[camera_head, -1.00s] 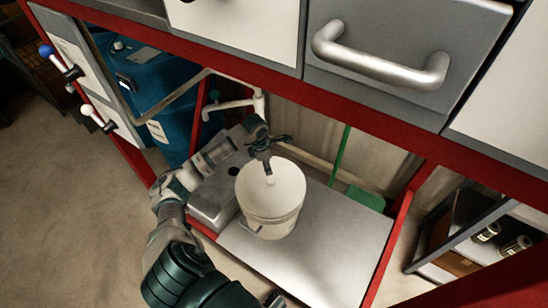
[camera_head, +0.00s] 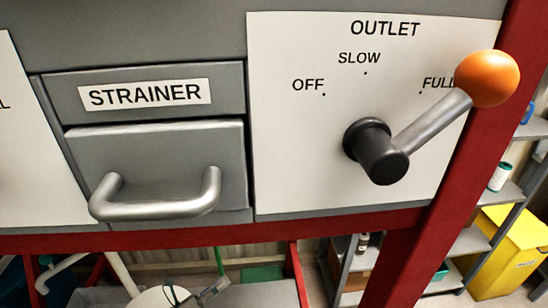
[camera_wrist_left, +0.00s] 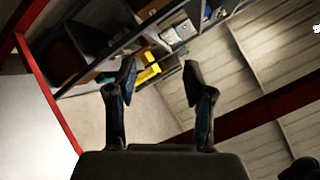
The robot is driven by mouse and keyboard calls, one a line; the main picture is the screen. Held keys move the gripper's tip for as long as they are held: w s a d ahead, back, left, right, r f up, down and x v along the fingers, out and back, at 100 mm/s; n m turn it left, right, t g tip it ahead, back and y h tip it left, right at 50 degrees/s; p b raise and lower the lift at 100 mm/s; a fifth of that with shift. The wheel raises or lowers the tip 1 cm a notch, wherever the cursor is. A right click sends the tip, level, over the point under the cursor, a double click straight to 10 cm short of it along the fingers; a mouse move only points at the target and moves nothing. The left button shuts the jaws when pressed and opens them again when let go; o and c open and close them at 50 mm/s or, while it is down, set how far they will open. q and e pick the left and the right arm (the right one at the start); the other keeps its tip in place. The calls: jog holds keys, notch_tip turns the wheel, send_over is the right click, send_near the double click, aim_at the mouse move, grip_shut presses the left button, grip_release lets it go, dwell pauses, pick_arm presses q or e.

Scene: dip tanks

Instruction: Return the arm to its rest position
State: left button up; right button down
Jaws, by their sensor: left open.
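The rest of my left arm is out of the head view. My right gripper is in neither view.
A grey STRAINER drawer with a bar handle (camera_head: 160,197) hangs above the bucket. The OUTLET panel (camera_head: 290,140) has a lever with an orange knob (camera_head: 488,78) set toward FULL. A red post (camera_head: 400,260), shelves and a yellow bin (camera_head: 510,255) stand right.

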pick_arm(q)
jog(key=a+n+t+y, duration=0.7)
jog(key=n+y, duration=0.3)
jog(key=n, duration=0.7)
jog(key=s+a+f+n+g+y, duration=0.5)
jog(key=s+f+n+g+y, duration=0.15)
jog(key=f+n, duration=0.45)
jog(key=s+d+f+n+g+h, duration=0.1)
jog(key=s+d+f+n+g, duration=0.15)
jog(key=s+f+g, duration=0.6)
jog(key=s+d+f+n+g+h, duration=0.2)
jog(key=s+d+f, duration=0.2)
jog(key=s, duration=0.9)
notch_tip(320, 180, down, 21)
jog(key=s+f, duration=0.4)
jog(key=f, duration=0.2)
jog(key=s+a+f+g, duration=0.1)
jog(key=s+f, duration=0.3)
jog(key=f, duration=0.3)
jog(key=shift+s+g, duration=0.25)
jog(key=shift+g, duration=0.05)
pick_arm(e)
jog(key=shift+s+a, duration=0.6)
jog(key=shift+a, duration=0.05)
pick_arm(q)
jog(key=shift+f, duration=0.1)
